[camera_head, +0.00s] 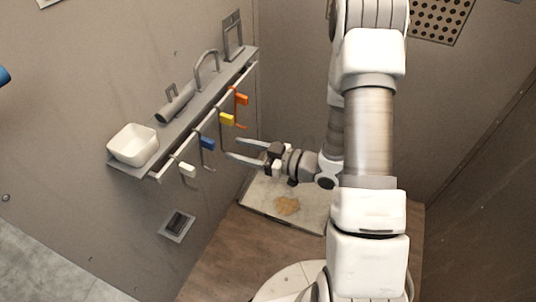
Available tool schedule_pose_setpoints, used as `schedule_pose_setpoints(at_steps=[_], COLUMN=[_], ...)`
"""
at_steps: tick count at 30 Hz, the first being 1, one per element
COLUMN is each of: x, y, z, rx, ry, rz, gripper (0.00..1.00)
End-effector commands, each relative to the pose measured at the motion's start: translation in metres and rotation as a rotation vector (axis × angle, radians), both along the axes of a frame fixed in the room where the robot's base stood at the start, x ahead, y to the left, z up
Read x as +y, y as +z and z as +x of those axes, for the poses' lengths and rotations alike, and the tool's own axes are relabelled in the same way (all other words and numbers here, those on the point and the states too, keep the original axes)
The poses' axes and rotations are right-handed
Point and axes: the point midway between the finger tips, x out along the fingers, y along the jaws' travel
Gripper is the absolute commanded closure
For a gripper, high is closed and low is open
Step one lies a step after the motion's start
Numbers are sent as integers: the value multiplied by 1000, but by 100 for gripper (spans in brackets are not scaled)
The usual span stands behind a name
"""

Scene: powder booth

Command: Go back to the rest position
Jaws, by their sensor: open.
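My gripper (233,149) is in the middle of the head view, at the end of my arm, which comes down from the top right and bends left. Its two long pale fingers point left and stand apart, with nothing between them. The fingertips are close in the picture to the blue tag (208,143) and the yellow tag (227,119) hanging on the wall rail. I cannot tell whether the fingers touch anything there.
A pale tray (258,198) with a tan patch lies below. A wall socket (177,224) is lower left.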

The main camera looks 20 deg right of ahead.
Motion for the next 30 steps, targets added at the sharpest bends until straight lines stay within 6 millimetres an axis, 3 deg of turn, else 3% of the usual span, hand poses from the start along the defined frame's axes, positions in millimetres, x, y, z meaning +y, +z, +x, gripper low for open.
schedule_pose_setpoints(at_steps=[3,9,18,23,30], x=[-25,-52,-64,-66,-93], y=[4,7,9,13,39], z=[-18,-39,-50,-40,7], rx=[2,0,0,0,30], ry=[-6,-4,0,-18,-172], rz=[0,-1,-1,-70,-396], gripper=[46,46,46,46,46])
